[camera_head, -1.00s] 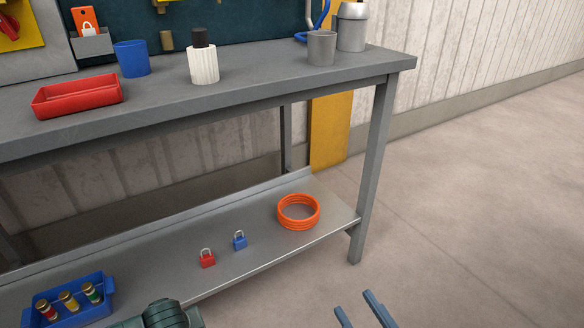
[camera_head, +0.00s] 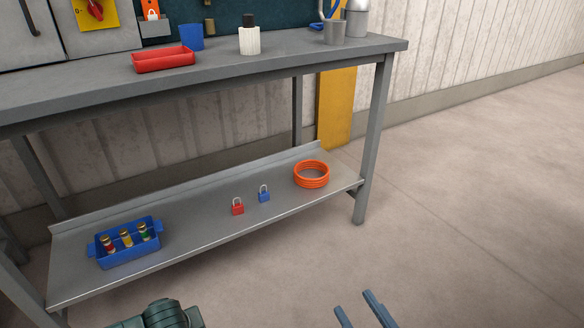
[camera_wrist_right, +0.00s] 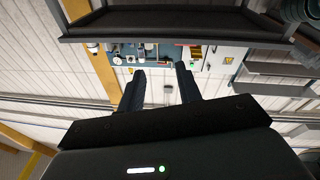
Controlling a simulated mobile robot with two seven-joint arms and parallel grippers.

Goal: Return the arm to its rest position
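My right gripper (camera_head: 364,312) shows at the bottom edge of the head view, right of centre. Its two fingers are apart with nothing between them, over bare floor in front of the workbench. In the right wrist view the same gripper (camera_wrist_right: 161,84) has its dark fingers spread, with the wall, bench and panel seen upside down beyond them. A dark green arm part of mine (camera_head: 165,315) shows at the bottom of the head view. My left gripper cannot be made out in either view.
The grey workbench (camera_head: 230,75) carries a red tray (camera_head: 163,60), cups and a white container (camera_head: 250,41). Its lower shelf (camera_head: 190,222) holds a blue bin (camera_head: 128,250), a red padlock (camera_head: 237,208), a blue padlock (camera_head: 264,195) and an orange coil (camera_head: 312,174). The floor at right is clear.

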